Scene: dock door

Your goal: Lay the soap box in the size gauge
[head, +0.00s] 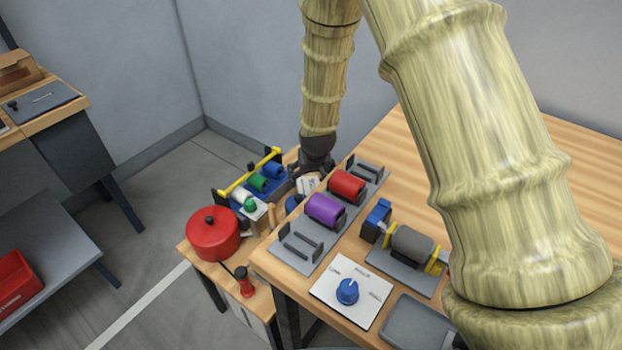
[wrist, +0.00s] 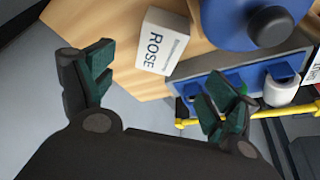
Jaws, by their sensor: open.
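The soap box (wrist: 165,42), a white carton marked ROSE, lies on a wooden top in the wrist view, ahead of my gripper and between the lines of its fingers. In the head view the white box (head: 308,184) shows just below my gripper (head: 316,170). In the wrist view my gripper (wrist: 160,90) is open, its two dark green fingers apart with nothing between them. The box appears apart from both fingers. I cannot tell which fixture is the size gauge.
A blue lidded pot (wrist: 240,25) stands close beside the box. A rack with a yellow rail (head: 248,172) holds coloured rolls behind it. A red pot (head: 212,234) stands left. The higher table carries a grey rack (head: 300,247), a dial panel (head: 350,293) and a grey tray (head: 415,322).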

